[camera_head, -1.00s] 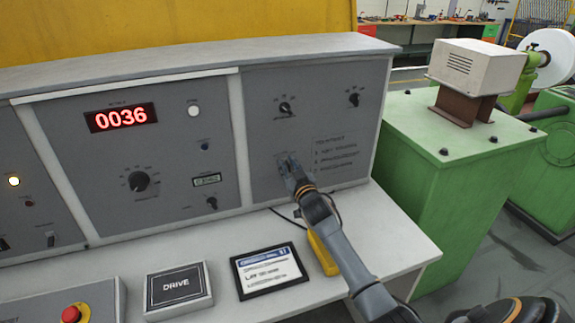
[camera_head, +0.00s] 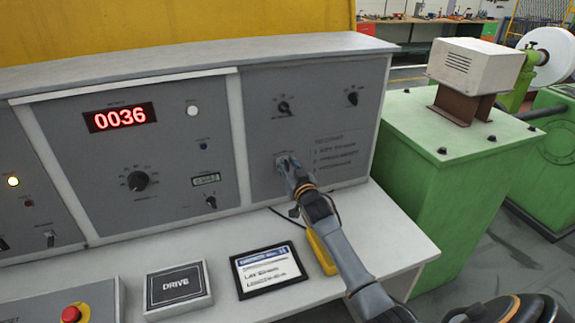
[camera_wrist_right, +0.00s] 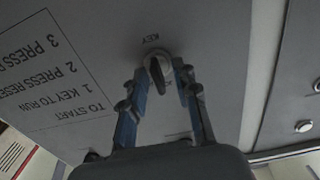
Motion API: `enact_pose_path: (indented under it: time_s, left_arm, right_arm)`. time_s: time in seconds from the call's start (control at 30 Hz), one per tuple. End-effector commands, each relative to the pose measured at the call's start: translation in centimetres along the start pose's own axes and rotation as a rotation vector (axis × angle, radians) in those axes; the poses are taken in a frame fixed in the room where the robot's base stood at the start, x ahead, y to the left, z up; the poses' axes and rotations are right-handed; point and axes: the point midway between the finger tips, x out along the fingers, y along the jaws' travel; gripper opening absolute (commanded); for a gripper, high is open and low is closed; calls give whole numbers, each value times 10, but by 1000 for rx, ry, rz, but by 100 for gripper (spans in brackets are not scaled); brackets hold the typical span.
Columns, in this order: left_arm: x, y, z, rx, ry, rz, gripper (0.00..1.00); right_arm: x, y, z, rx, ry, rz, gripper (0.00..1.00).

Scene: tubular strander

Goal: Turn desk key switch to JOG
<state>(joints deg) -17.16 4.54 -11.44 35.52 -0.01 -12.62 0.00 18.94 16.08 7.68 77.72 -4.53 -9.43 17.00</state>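The key switch (camera_wrist_right: 157,69) sits on the right grey panel of the desk, under the label KEY in the right wrist view, which shows the panel upside down. It is a round metal collar with a dark key. My right gripper (camera_wrist_right: 164,84) has its two blue-sided fingers apart, one on each side of the key; I cannot tell whether they touch it. In the head view my right gripper (camera_head: 287,167) is at the panel and hides most of the switch. The key's position marks are not readable. My left gripper is not in view.
Other knobs (camera_head: 284,108) and a printed start list (camera_head: 340,150) are on the same panel. A red display (camera_head: 120,117) reads 0036. On the desk lie a DRIVE box (camera_head: 178,287), a tablet (camera_head: 268,270) and a yellow object (camera_head: 321,252) under my right arm.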

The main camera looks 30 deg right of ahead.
Motion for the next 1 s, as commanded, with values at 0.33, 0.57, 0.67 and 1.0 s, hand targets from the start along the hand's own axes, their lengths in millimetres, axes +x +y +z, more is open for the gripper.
enact_pose_path:
  time_s: [0.33,0.57,0.67,1.0]
  left_arm:
    - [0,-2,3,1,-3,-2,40]
    - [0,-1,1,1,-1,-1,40]
    - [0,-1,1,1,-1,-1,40]
    - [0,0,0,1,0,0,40]
  right_arm:
    - [-8,0,0,0,1,-1,30]
    - [-48,-1,2,0,0,-1,30]
    - [-69,0,1,-1,-1,0,30]
    - [-116,0,1,-1,-1,0,30]
